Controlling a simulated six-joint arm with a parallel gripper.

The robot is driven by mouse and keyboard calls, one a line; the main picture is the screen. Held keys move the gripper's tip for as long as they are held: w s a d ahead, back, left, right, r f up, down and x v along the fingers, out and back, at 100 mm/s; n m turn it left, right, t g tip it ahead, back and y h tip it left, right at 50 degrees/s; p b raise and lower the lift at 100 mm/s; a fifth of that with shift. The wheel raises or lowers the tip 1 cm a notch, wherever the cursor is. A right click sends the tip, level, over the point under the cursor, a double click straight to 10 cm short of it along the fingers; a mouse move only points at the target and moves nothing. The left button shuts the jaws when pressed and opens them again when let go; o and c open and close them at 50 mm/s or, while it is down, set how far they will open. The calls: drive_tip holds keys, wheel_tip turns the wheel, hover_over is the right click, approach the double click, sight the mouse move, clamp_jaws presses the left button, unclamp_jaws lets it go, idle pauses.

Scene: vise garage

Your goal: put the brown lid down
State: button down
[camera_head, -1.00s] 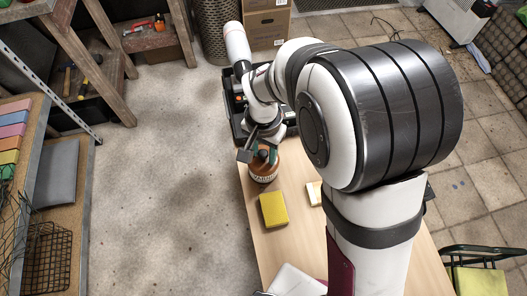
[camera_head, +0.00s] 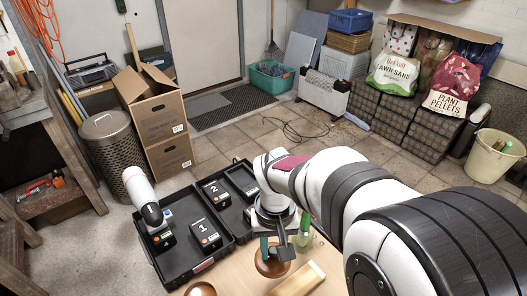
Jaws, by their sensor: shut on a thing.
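My gripper (camera_head: 277,251) is at the lower middle of the head view, above the light wooden bench. Its teal fingers are shut on a round reddish-brown thing, which I take to be the brown lid (camera_head: 268,269). The arm and fingers hide part of it. I cannot tell whether the lid touches the bench. A second round brown thing with a shiny rim (camera_head: 201,290), probably the top of the varnish jar, is cut off by the bottom edge, left of the gripper.
A pale wooden block (camera_head: 300,281) lies close right of the lid. Behind is a black tray (camera_head: 181,270) with numbered black blocks (camera_head: 206,233) and a white-and-black tool (camera_head: 141,190). Something green (camera_head: 304,236) stands beside the gripper. Bench between jar and lid looks clear.

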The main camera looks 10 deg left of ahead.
drive_tip(key=w+d+f+n, duration=0.2)
drive_tip(key=w+d+f, duration=0.2)
drive_tip(key=d, duration=0.1)
hover_over(253, 268)
drive_tip(key=f, duration=0.6)
drive_tip(key=shift+d+f, duration=0.3)
drive_tip(key=shift+d, duration=0.05)
drive_tip(key=shift+a+f, duration=0.2)
drive_tip(key=shift+f, duration=0.9)
drive_tip(key=shift+a+f, duration=0.2)
drive_tip(key=shift+f, duration=0.9)
drive_tip(key=c, duration=0.6)
unclamp_jaws()
drive_tip(key=shift+f, duration=0.15)
drive_tip(key=shift+c, duration=0.2)
